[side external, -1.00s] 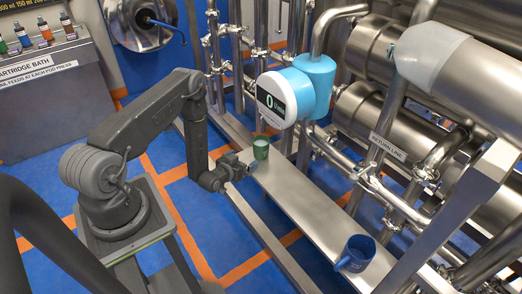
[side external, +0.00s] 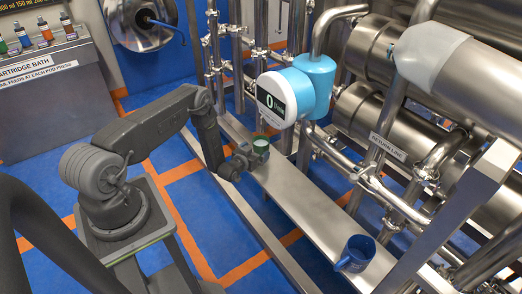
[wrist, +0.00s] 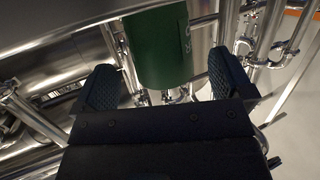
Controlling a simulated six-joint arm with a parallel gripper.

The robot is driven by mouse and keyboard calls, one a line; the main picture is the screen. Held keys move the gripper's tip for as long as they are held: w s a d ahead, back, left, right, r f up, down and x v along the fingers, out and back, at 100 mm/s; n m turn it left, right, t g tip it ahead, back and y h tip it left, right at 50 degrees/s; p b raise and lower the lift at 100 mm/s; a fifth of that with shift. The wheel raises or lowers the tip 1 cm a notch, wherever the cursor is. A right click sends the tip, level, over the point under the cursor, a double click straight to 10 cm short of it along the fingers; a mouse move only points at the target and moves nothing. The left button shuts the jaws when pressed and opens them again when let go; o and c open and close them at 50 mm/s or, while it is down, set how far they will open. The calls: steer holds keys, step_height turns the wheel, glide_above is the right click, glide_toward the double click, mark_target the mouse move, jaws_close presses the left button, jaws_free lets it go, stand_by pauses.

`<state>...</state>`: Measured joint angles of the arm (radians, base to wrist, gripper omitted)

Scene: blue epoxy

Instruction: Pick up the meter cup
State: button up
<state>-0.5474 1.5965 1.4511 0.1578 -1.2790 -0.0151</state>
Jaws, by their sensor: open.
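A green cup (side external: 262,137) stands upright on the steel shelf (side external: 303,194), below the round white and blue meter (side external: 290,95). My gripper (side external: 258,154) is at the cup in the side view and covers its lower part. In the wrist view the green cup (wrist: 158,48) is ahead between the two dark fingers of my gripper (wrist: 166,80), which are apart with a gap on each side. Whether a finger touches the cup cannot be told. A blue cup (side external: 358,252) stands at the near end of the shelf, apart from my gripper.
Steel pipes and valves (side external: 330,150) stand close behind the shelf. The meter hangs from a pipe above the green cup. The shelf is bare between the two cups. A cartridge bath (side external: 40,85) with several small bottles is at the far left.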

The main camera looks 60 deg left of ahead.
mark_target(257, 150)
steer(key=shift+x, duration=1.6)
steer(key=shift+f, duration=0.1)
steer(key=shift+c, duration=0.3)
steer(key=c, duration=1.1)
steer(key=shift+r, duration=0.5)
step_height(257, 150, up, 4)
steer(key=shift+a+f, duration=0.1)
steer(key=shift+f, duration=0.15)
steer(key=s+a+r, duration=0.2)
steer(key=s, duration=0.1)
steer(key=s+a+r, duration=0.2)
steer(key=s, duration=0.1)
steer(key=s+a+r, duration=0.2)
steer(key=s, duration=0.1)
steer(key=shift+s+a+r, duration=0.25)
steer(key=shift+a, duration=0.1)
